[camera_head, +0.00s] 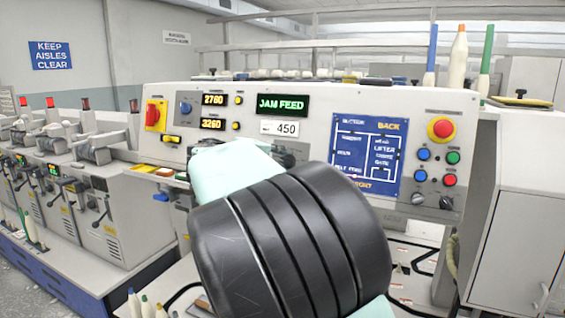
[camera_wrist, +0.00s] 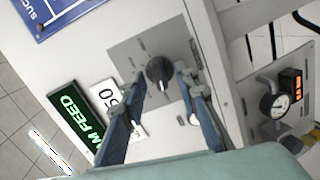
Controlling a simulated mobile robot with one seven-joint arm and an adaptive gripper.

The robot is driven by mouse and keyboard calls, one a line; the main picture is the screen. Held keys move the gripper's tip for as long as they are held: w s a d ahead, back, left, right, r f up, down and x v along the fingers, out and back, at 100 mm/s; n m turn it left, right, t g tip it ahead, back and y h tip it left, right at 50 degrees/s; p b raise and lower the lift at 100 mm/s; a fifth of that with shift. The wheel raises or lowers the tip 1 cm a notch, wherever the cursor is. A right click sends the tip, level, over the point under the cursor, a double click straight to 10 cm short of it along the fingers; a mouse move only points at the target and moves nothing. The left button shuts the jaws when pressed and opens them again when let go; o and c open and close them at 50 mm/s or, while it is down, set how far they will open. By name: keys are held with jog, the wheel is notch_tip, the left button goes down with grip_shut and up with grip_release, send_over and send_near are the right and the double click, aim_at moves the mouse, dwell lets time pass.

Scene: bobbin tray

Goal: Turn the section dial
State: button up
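A black round dial (camera_wrist: 160,73) with a pale pointer mark sits on a grey plate (camera_wrist: 130,58) with small markings in the wrist view. I take it for the section dial; the lettering is too small to read. My gripper (camera_wrist: 161,88) is open, with one blue-grey finger to either side of the dial. The fingertips are close to the panel; I cannot tell whether they touch the dial. In the head view my arm hides the dial; a piece of dark grey plate (camera_head: 291,152) shows beside my arm.
The white machine panel (camera_head: 320,100) carries a green "JAM FEED" display (camera_head: 282,105), a "450" label (camera_head: 279,128), a blue diagram board (camera_head: 366,155) and a red emergency button (camera_head: 441,128). A blue knob (camera_head: 186,107) and a red-yellow switch (camera_head: 154,115) are at the left.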

jog(key=v, duration=1.1)
jog(key=shift+s, duration=0.15)
